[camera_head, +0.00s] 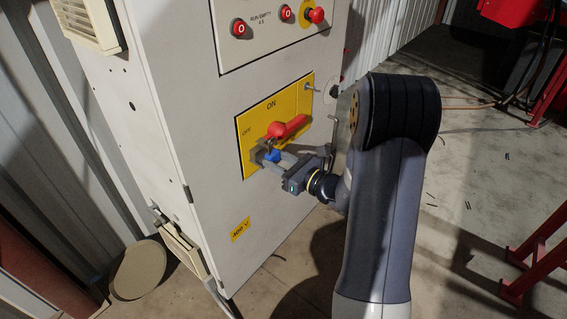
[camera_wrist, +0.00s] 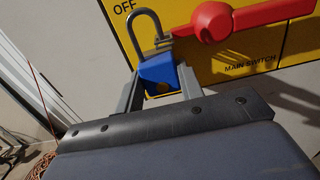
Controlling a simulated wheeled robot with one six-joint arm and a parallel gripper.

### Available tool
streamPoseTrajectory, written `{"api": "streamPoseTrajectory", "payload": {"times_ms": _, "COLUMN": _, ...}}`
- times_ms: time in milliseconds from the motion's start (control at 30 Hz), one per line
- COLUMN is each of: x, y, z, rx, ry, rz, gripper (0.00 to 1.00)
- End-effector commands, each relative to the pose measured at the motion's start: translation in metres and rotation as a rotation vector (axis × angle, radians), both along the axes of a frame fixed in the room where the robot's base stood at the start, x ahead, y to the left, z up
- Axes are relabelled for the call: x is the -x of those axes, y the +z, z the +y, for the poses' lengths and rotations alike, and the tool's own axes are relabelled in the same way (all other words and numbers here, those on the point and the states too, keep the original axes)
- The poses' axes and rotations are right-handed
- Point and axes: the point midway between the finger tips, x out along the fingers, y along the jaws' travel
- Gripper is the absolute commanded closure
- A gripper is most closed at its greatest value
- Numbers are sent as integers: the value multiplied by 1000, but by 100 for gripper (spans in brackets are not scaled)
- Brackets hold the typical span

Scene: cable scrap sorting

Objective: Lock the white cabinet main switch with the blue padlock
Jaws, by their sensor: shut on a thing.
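The blue padlock (camera_wrist: 158,72) is held between the two fingers of my gripper (camera_wrist: 160,88), its grey shackle (camera_wrist: 144,14) pointing up. The shackle's right leg is close to a small metal tab at the left of the red switch handle (camera_wrist: 212,20); I cannot tell whether it passes through the tab or is latched. In the head view the padlock (camera_head: 272,156) shows between the fingers of my gripper (camera_head: 271,160), just below the red handle (camera_head: 292,127).
The white cabinet (camera_head: 185,130) carries red buttons (camera_head: 239,28) on a panel above the plate. A yellow label (camera_head: 240,230) is below it. A round lid-like object (camera_head: 138,270) lies on the floor at left. A red frame (camera_head: 540,245) stands at right; the floor between is mostly open.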

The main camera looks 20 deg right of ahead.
Motion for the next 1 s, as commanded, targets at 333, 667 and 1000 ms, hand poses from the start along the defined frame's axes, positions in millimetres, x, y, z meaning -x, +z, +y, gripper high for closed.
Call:
{"api": "streamPoseTrajectory", "payload": {"times_ms": 333, "x": -16, "y": 0, "z": 12, "rx": 1, "ry": 1, "rz": -2, "gripper": 80}}
{"api": "streamPoseTrajectory", "payload": {"times_ms": 667, "x": -23, "y": 0, "z": 17, "rx": -1, "ry": 0, "rz": -1, "gripper": 80}}
{"api": "streamPoseTrajectory", "payload": {"times_ms": 1000, "x": -24, "y": 1, "z": 17, "rx": 0, "ry": 0, "rz": -2, "gripper": 80}}
